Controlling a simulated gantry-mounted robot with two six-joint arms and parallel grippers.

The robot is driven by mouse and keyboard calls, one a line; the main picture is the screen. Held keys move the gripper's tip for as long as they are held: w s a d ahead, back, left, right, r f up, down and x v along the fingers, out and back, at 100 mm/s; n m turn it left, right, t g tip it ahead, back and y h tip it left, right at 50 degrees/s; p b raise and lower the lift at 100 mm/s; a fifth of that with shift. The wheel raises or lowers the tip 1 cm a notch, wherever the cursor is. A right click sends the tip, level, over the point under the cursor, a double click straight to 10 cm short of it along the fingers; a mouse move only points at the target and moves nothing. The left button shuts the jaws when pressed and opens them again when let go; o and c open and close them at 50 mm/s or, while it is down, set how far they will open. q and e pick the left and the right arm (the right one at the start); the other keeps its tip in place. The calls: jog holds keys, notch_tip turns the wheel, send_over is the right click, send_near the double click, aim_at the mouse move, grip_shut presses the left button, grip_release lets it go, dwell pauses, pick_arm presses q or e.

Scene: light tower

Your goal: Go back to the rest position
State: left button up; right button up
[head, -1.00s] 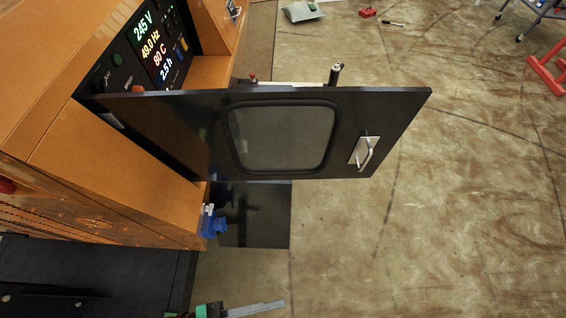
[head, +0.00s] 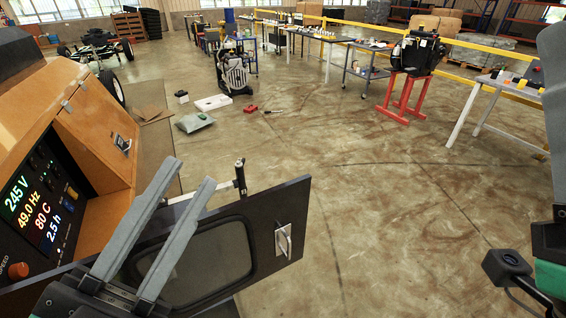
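The orange light tower cabinet (head: 88,125) stands at the left with its lit control panel (head: 40,205) showing readings. Its dark door (head: 262,262), with a window (head: 205,268) and a metal handle (head: 283,240), stands open. My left gripper (head: 190,172) is raised in front of the door in the picture and hides part of it. Its two grey fingers are apart with nothing between them. My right gripper (head: 553,120) shows only partly at the right edge. One grey finger is visible, and its opening cannot be judged.
A broad stained floor (head: 400,220) lies clear beyond the door. Further back are a red stand with an engine (head: 412,55), work tables (head: 370,75), a grey machine (head: 233,72), and small items on the floor. A yellow rail (head: 470,62) runs behind the tables.

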pick_arm(q)
jog(key=a+r+n+t+y, duration=0.7)
jog(key=a+r+n+y, duration=0.35)
jog(key=n+y, duration=0.25)
notch_tip(320, 180, up, 38)
jog(key=d+n+p, duration=0.1)
jog(key=p, duration=3.8)
notch_tip(320, 180, down, 29)
jog(key=b, duration=3)
jog(key=shift+f+h, duration=0.2)
jog(key=shift+h, duration=0.2)
